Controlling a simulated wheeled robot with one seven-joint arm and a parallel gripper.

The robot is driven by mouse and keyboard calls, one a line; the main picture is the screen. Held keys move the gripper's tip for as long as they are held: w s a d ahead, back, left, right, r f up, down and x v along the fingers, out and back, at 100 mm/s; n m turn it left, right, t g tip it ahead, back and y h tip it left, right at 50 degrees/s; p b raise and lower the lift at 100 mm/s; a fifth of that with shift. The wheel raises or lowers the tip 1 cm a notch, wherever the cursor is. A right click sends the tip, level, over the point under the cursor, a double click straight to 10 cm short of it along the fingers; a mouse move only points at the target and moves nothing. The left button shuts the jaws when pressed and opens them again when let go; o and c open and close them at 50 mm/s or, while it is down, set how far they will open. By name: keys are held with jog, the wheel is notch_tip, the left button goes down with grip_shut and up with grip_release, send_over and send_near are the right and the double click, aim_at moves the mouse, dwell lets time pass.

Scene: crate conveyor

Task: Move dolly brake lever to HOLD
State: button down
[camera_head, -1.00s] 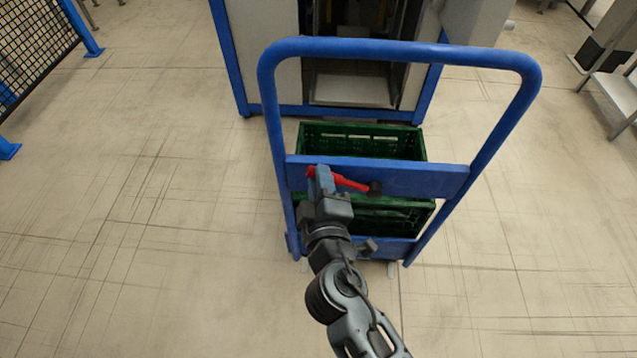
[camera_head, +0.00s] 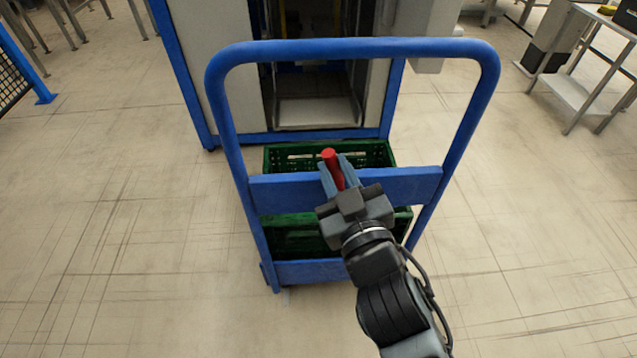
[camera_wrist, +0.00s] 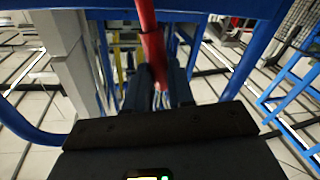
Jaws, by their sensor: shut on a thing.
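The red brake lever (camera_head: 332,168) is on the blue crossbar of the dolly (camera_head: 270,192). In the head view it now points up and slightly left, its tip above the crossbar. My gripper (camera_head: 339,172) is shut on the lever, with one blue finger on each side of it. In the wrist view the red lever (camera_wrist: 152,50) runs down between the dark fingers of my gripper (camera_wrist: 157,88). The lever's pivot is hidden behind my gripper. No HOLD marking can be read.
Green crates (camera_head: 375,153) stand on the dolly behind the crossbar. A machine with a blue frame and an open bay (camera_head: 318,112) stands just beyond. A metal table (camera_head: 575,85) is at the upper right. The floor on both sides of the dolly is clear.

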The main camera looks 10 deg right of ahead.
jog(key=shift+d+r+m+t+b, duration=0.1)
jog(key=shift+d+m+t+b, duration=0.2)
jog(key=shift+d+m+b, duration=1.1)
jog(key=shift+d+m+p, duration=0.4)
jog(key=c, duration=1)
grip_release()
jog(key=shift+o, duration=0.2)
jog(key=shift+s, duration=0.1)
jog(key=s+d, duration=0.1)
jog(key=s, duration=0.6)
jog(key=shift+s+f, duration=0.3)
jog(key=shift+f, duration=0.05)
jog(key=shift+d, duration=0.1)
